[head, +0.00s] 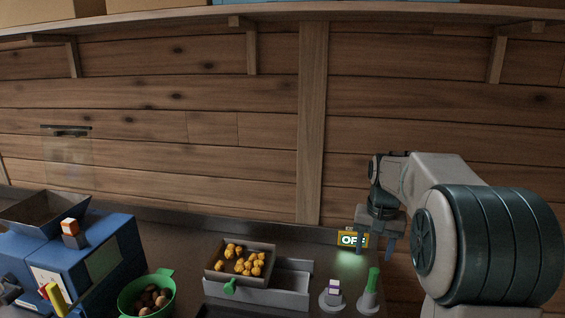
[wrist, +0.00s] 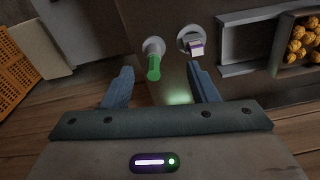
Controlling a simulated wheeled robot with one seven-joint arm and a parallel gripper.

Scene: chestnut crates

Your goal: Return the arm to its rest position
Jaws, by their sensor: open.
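My gripper (head: 378,238) hangs at the end of my arm on the right of the head view, in front of the wooden wall. In the wrist view its two blue-grey fingers (wrist: 160,90) are spread apart with nothing between them. A green-handled tool (wrist: 154,68) in a round holder lies beyond the fingers. A white and purple block (wrist: 196,48) on a round base stands beside it. Both also show on the counter in the head view, the green handle (head: 373,280) right of the block (head: 334,287). A lit "OFF" sign (head: 352,240) is partly hidden by my gripper.
A tray of yellow-brown chestnuts (head: 213,262) sits by a grey holder (head: 285,297). A green bowl of brown chestnuts (head: 168,281) and a blue machine (head: 120,240) stand to the left. A shelf (head: 180,17) runs above. An orange crate (wrist: 20,70) shows in the wrist view.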

